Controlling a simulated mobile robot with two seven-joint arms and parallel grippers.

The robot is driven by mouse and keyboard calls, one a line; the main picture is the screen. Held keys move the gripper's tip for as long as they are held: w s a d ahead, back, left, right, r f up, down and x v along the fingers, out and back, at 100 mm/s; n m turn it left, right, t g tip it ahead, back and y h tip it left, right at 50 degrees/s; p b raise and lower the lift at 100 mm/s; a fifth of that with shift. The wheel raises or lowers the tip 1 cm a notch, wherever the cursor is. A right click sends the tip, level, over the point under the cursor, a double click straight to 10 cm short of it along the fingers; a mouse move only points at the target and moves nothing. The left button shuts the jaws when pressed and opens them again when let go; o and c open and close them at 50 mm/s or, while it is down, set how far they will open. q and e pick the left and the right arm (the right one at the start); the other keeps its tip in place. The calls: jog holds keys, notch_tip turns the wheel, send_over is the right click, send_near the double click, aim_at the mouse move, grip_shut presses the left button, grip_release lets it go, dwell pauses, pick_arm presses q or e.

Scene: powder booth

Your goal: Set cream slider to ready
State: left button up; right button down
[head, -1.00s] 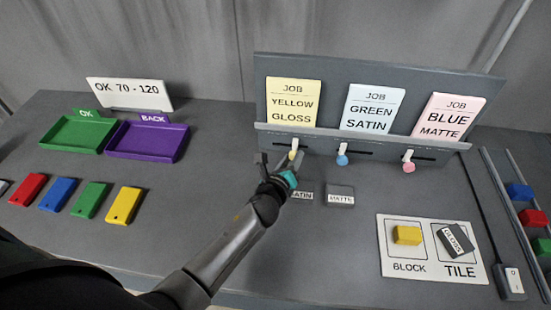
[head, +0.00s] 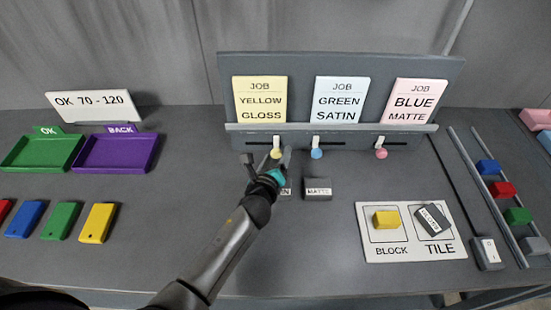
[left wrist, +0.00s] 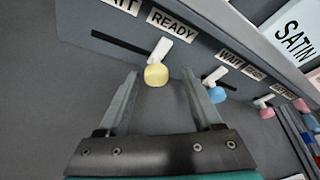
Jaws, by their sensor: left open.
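The cream slider (head: 276,153), with a pale yellow knob, sits in the leftmost slot of the panel (head: 232,143) under the YELLOW GLOSS card. In the left wrist view its knob (left wrist: 156,75) is below the READY label (left wrist: 170,24), towards the right end of the slot, with empty slot to its left. My left gripper (head: 267,159) is open. In the left wrist view its fingertips (left wrist: 160,78) stand on either side of the knob, with visible gaps; I cannot tell whether either touches it. My right gripper is not in view.
A blue-knobbed slider (head: 316,153) and a pink-knobbed slider (head: 381,153) stand to the right, at the left of their slots. A MATTE tile (head: 317,188) lies near my gripper. Green (head: 14,163) and purple trays (head: 152,158) are at left.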

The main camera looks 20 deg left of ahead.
pick_arm(q)
jog(key=shift+s+r, duration=0.15)
jog(key=shift+s, duration=0.35)
jog(key=p+v, duration=0.2)
jog(key=v, duration=1.2)
jog(key=shift+s, duration=0.15)
